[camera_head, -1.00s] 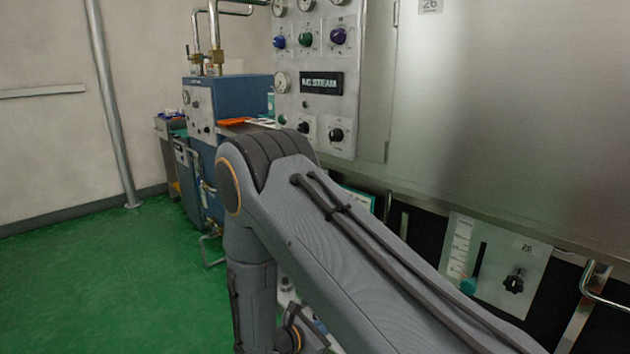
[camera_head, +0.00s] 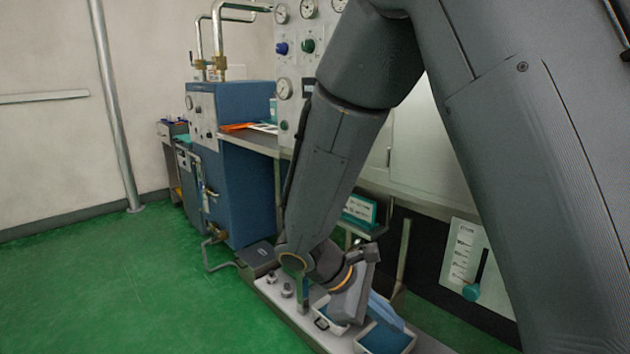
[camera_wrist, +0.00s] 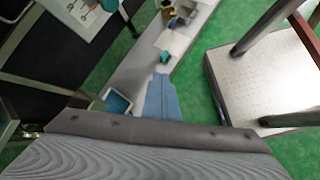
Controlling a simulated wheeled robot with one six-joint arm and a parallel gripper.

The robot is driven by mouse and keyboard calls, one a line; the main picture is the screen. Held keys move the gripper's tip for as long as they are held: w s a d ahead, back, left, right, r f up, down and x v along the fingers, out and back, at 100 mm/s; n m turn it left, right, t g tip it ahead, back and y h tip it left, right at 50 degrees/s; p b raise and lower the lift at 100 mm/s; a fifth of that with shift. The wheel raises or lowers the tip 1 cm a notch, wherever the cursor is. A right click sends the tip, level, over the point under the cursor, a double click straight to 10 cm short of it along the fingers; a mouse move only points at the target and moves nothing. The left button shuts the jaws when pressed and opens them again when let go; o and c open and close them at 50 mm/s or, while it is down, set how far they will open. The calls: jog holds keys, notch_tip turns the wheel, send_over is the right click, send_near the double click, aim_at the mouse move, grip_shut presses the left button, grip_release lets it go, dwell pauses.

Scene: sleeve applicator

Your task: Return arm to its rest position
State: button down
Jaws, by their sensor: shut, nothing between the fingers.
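My gripper (camera_head: 398,322) shows in the head view at the end of my arm, low and right of the middle. Its light-blue fingers point down and right over a low pale platform (camera_head: 295,312). In the wrist view my gripper (camera_wrist: 162,78) has its blue fingers side by side, shut and empty, above the pale strip (camera_wrist: 135,72). My arm comes down from the top right of the head view and bends at the wrist. It hides part of the control panel.
Blue-lined trays (camera_head: 386,340) sit on the platform close to my gripper. A blue machine (camera_head: 245,150) and a steel counter (camera_head: 255,144) stand behind. A pale, flat-topped piece (camera_wrist: 265,80) is right in the wrist view. Green floor (camera_head: 130,280) is open at left.

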jog(key=s+a+r+m+y, duration=0.2)
jog(key=s+r+m+y, duration=0.3)
jog(key=s, duration=0.2)
jog(key=s+a+r+m+y, duration=0.3)
jog(key=s+r+m+y, duration=0.15)
jog(key=s, duration=0.25)
jog(key=d+r+m+p, duration=0.3)
jog(key=d+r+p, duration=0.6)
jog(key=p, duration=0.8)
jog(key=shift+d+r+h, duration=0.2)
jog(key=shift+r+h, duration=0.05)
jog(key=shift+h, duration=0.2)
